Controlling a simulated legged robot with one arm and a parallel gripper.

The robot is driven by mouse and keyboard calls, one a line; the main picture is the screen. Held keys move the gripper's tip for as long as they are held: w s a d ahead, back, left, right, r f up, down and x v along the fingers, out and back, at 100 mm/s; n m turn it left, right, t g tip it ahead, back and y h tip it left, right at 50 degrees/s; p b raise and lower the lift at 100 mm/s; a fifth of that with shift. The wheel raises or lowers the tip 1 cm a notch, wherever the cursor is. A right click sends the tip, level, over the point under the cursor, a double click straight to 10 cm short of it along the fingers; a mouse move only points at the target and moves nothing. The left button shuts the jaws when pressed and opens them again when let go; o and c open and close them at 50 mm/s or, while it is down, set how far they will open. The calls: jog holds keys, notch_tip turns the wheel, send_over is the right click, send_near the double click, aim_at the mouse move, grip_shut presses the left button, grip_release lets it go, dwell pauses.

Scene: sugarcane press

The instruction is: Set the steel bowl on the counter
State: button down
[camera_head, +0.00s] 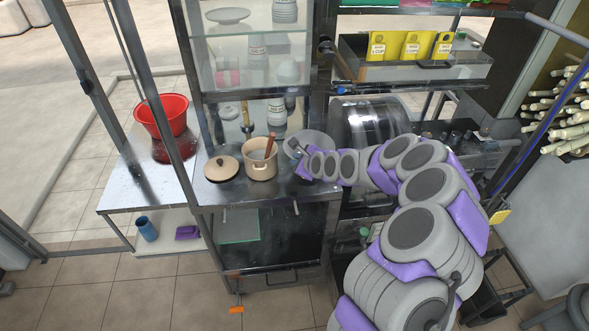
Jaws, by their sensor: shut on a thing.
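The steel bowl (318,141) shows as a round grey shape at the right end of the steel counter (223,194). My gripper (297,152) is shut on it near its left side, and my gripper and wrist hide part of the bowl. I cannot tell whether the bowl touches the counter top or is just above it. A beige pot (260,170) stands on the counter just left of my gripper.
A beige lid (222,168) lies left of the pot. A glass-fronted cabinet (245,75) rises behind the counter. The press drum (368,122) is to the right of the bowl. A red bucket (163,115) stands on a side table (140,190) at left.

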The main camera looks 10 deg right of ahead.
jog(key=shift+w+d, duration=0.3)
jog(key=shift+d, duration=0.3)
jog(key=f, duration=0.1)
jog(key=a+f+b, duration=0.1)
jog(key=f, duration=0.1)
jog(key=shift+w+f, duration=0.1)
jog(key=shift+f, duration=0.15)
jog(key=shift+a+f, duration=0.15)
jog(key=shift+a, duration=0.45)
jog(key=c, duration=1.2)
grip_release()
jog(key=shift+d, duration=0.9)
jog(key=shift+a, duration=0.4)
jog(key=shift+s+a+r, duration=0.2)
jog(key=shift+s+r, duration=0.15)
jog(key=shift+r, duration=0.05)
jog(key=shift+p+v, duration=1.2)
jog(key=shift+v, duration=4.45)
